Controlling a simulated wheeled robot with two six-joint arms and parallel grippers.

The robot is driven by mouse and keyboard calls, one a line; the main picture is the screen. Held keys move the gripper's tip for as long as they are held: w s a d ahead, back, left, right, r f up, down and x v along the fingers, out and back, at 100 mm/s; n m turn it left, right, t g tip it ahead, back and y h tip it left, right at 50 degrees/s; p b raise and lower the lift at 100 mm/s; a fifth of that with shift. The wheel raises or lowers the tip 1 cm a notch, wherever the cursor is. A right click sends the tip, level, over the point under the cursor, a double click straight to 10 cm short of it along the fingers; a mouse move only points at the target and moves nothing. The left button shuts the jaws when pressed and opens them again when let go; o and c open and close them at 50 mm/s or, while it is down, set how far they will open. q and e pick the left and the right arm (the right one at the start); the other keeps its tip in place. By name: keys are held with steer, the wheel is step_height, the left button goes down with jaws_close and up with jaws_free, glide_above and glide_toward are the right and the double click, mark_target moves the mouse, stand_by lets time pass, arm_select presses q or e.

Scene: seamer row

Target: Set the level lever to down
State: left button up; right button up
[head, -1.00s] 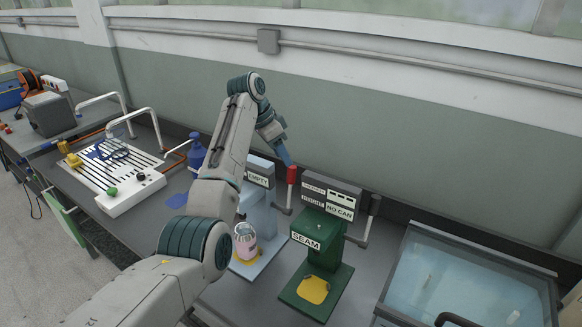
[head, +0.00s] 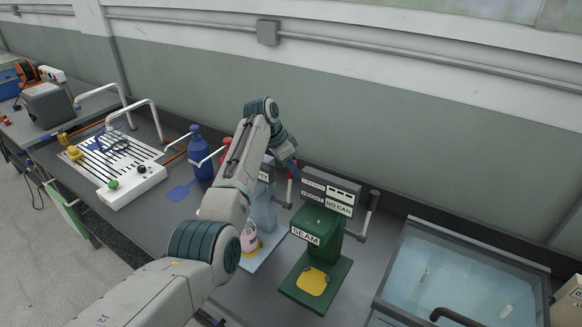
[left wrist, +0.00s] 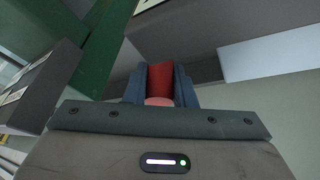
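The light blue machine (head: 264,212) stands left of the green SEAM machine (head: 318,248), partly hidden by my arm. A lever (head: 289,194) rises at its right side, and its red grip is largely hidden by my gripper in the head view. My left gripper (head: 292,168) is at the top of this lever. In the left wrist view the red grip (left wrist: 160,78) fills the gap between the two blue fingers, which look closed on it. The lever looks close to upright. My right gripper is not in view.
The green machine's own lever (head: 368,214) stands at its right. A can (head: 249,240) sits on the light blue machine's base. A glass-topped bin (head: 455,275) is at right. A blue bottle (head: 198,150) and slotted white unit (head: 135,188) are at left.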

arm_select(q)
steer(key=shift+s+a+r+p, duration=0.1)
steer(key=shift+r+p, duration=0.05)
steer(key=shift+p, duration=0.2)
jaws_close()
steer(key=shift+s+a+r+t+h+p, duration=0.1)
steer(key=shift+s+a+t+h+p, duration=0.3)
steer(key=shift+t+p, duration=0.2)
steer(key=o, duration=0.9)
jaws_free()
steer(key=shift+s, duration=0.15)
